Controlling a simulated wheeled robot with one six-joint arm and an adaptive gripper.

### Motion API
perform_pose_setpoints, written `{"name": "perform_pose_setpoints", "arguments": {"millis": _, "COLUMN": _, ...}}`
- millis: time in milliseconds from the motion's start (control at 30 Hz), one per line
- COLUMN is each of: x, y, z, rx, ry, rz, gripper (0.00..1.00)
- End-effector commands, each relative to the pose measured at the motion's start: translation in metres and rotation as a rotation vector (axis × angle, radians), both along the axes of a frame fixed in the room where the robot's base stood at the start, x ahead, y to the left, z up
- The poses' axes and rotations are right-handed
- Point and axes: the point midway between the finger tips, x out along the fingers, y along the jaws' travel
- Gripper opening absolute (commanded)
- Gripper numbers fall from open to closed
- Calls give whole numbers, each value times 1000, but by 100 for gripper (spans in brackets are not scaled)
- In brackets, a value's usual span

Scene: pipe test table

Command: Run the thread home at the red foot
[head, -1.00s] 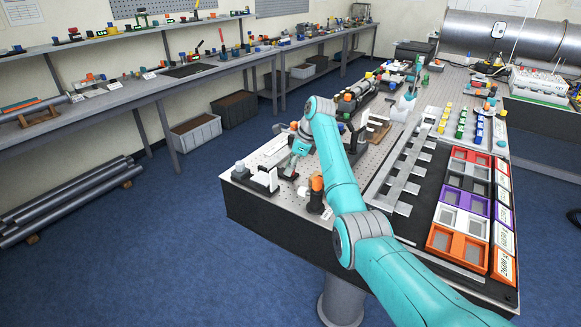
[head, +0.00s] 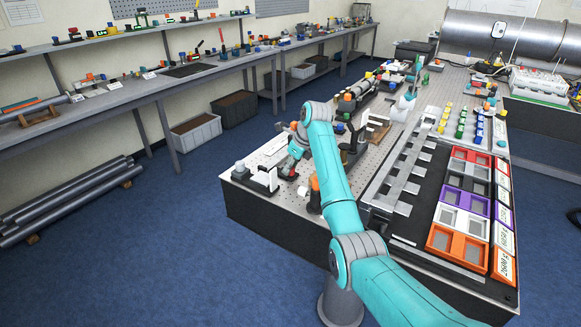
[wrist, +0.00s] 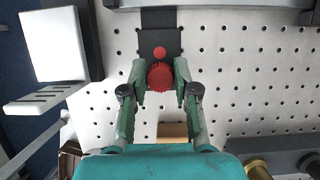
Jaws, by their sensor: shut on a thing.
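In the wrist view, a red round part with a ridged rim (wrist: 159,77) sits between the fingertips of my gripper (wrist: 160,83). The fingers are closed on its two sides. A smaller red disc (wrist: 159,53) lies just beyond it on a dark plate (wrist: 172,43). Whether the ridged part touches the plate or is threaded in cannot be told. In the head view my gripper (head: 292,160) reaches down to the perforated tabletop near its left front corner, and red shows at its tips. The underside of the ridged part is hidden.
A grey bar (wrist: 215,4) crosses the top. An orange-topped fitting (head: 315,185) stands close by in the head view. Coloured trays (head: 459,246) lie to the right.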

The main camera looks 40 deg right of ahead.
Motion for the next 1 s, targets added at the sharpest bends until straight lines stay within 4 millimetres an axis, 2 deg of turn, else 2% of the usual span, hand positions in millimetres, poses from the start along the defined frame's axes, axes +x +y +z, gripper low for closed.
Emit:
{"name": "perform_pose_setpoints", "arguments": {"millis": 400, "x": -1, "y": 2, "z": -2, "rx": 1, "ry": 5, "rz": -395, "gripper": 0}}
{"name": "perform_pose_setpoints", "arguments": {"millis": 733, "x": -1, "y": 1, "z": -2, "rx": 1, "ry": 5, "rz": -440, "gripper": 0}}
{"name": "perform_pose_setpoints", "arguments": {"millis": 767, "x": -1, "y": 1, "z": -2, "rx": 1, "ry": 5, "rz": -440, "gripper": 37}}
{"name": "perform_pose_setpoints", "arguments": {"millis": 833, "x": -1, "y": 1, "z": -2, "rx": 1, "ry": 5, "rz": -440, "gripper": 54}}
{"name": "perform_pose_setpoints", "arguments": {"millis": 867, "x": -1, "y": 1, "z": -2, "rx": 1, "ry": 4, "rz": -439, "gripper": 59}}
{"name": "perform_pose_setpoints", "arguments": {"millis": 1000, "x": 0, "y": 0, "z": -1, "rx": 0, "ry": 2, "rz": -439, "gripper": 59}}
